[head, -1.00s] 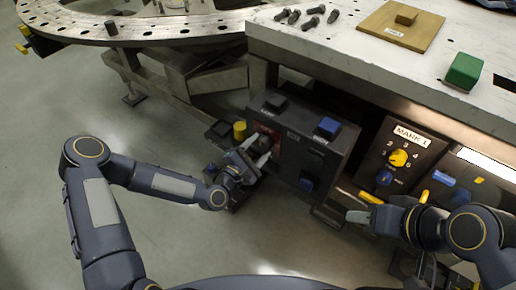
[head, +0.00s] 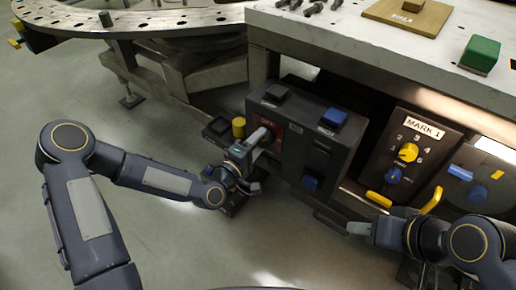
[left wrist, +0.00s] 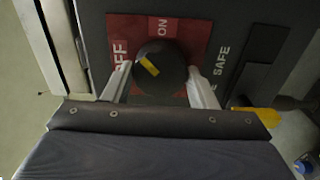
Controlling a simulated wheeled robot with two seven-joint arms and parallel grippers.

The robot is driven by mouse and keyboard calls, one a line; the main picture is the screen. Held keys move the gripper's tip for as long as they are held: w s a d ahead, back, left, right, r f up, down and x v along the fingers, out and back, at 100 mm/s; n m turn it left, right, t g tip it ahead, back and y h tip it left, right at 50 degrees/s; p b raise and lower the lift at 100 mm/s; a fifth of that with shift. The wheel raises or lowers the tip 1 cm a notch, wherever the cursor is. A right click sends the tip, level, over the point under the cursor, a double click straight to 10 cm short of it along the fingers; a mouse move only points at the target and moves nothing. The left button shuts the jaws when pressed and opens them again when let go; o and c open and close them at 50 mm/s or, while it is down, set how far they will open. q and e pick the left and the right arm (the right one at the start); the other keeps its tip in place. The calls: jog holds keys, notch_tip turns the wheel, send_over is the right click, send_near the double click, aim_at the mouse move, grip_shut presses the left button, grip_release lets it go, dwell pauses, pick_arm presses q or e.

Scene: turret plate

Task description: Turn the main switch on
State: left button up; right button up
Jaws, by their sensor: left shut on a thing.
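The main switch is a round black knob (left wrist: 160,68) with a yellow pointer mark, on a red plate (left wrist: 119,28) lettered OFF and ON. In the left wrist view the mark slants to the upper left, between the two words. The plate is on the left part of a dark control box (head: 300,150), mostly hidden by my gripper in the head view. My left gripper (head: 263,143) is shut on the knob, one finger on each side; the fingers also show in the left wrist view (left wrist: 160,84). My right gripper (head: 358,228) is at the lower right, apart from the box; its jaw opening is unclear.
The box carries a black button (head: 276,92) and blue buttons (head: 333,117). A yellow cylinder (head: 238,127) stands left of it. A MARK 1 panel with a yellow knob (head: 408,152) is to the right. The white table (head: 330,40) overhangs behind. Open floor lies in front.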

pick_arm(q)
jog(key=m+b, duration=0.1)
jog(key=m, duration=0.1)
jog(key=m+b, duration=0.1)
jog(key=b, duration=0.1)
jog(key=m+b, duration=0.1)
jog(key=m, duration=0.1)
jog(key=shift+f+m+b, duration=0.25)
jog(key=shift+m+b, duration=0.05)
jog(key=shift+r+m+b, duration=0.15)
jog(key=shift+m+b, duration=1.25)
jog(key=shift+m, duration=0.2)
jog(key=o, duration=1)
jog(key=shift+r, duration=0.1)
jog(key=shift+s+a, duration=0.1)
jog(key=p+v, duration=0.1)
jog(key=v, duration=0.6)
jog(key=shift+s+a, duration=0.15)
jog(key=shift+a, duration=0.1)
